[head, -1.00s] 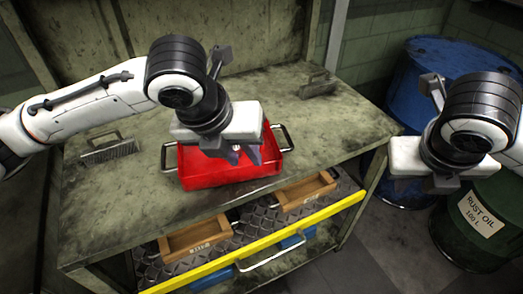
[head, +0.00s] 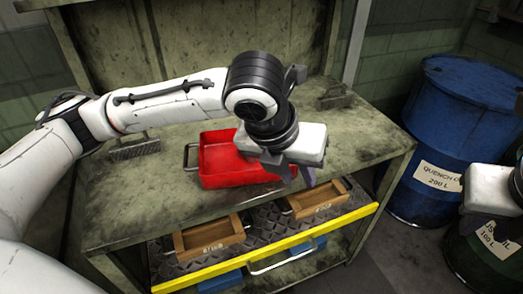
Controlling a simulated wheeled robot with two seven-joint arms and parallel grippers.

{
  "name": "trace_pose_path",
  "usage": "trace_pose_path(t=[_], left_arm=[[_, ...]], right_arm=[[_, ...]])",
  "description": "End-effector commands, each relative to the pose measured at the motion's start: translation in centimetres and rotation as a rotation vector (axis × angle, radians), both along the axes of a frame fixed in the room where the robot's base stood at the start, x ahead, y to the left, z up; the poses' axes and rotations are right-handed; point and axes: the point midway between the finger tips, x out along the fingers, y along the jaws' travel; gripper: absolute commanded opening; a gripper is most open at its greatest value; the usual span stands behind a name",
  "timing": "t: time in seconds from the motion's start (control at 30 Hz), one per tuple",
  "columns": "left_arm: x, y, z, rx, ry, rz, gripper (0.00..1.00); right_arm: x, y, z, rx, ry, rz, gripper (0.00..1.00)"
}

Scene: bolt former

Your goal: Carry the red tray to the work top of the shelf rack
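The red tray (head: 222,166) sits on the green, worn work top (head: 160,190) of the shelf rack. A metal handle (head: 190,158) shows at its left end; its right end is hidden behind my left gripper. My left gripper (head: 294,176) hangs over the tray's right end, fingers pointing down. I cannot tell whether its fingers touch the tray or its hidden right handle, or how far apart they are. My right gripper (head: 492,190) is partly in view at the right edge, away from the rack, in front of the barrels; its fingers are not clearly seen.
Below the work top, a pulled-out shelf with a yellow front edge (head: 270,250) holds wooden boxes (head: 208,238) and (head: 315,199). Brushes (head: 135,149) and (head: 336,97) lie on the top. A blue barrel (head: 450,130) and a green barrel (head: 470,262) stand right.

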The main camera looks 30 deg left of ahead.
Motion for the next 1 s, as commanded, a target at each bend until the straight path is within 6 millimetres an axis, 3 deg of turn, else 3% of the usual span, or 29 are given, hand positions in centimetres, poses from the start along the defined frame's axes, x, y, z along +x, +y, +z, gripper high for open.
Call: trace_pose_path(t=[0.2,0.4,1.0], left_arm=[[0.0,0.0,0.0,0.0,0.0,-0.001,0.28],[0.0,0.0,0.0,0.0,0.0,0.0,0.28],[0.0,0.0,0.0,0.0,0.0,0.0,0.28]], right_arm=[[-1.3,0.9,3.7,-0.002,-0.005,0.006,0.28],[-2.1,1.5,5.6,-0.001,-0.001,0.009,0.28],[-2.3,1.6,6.1,0.0,0.001,0.009,0.28]])
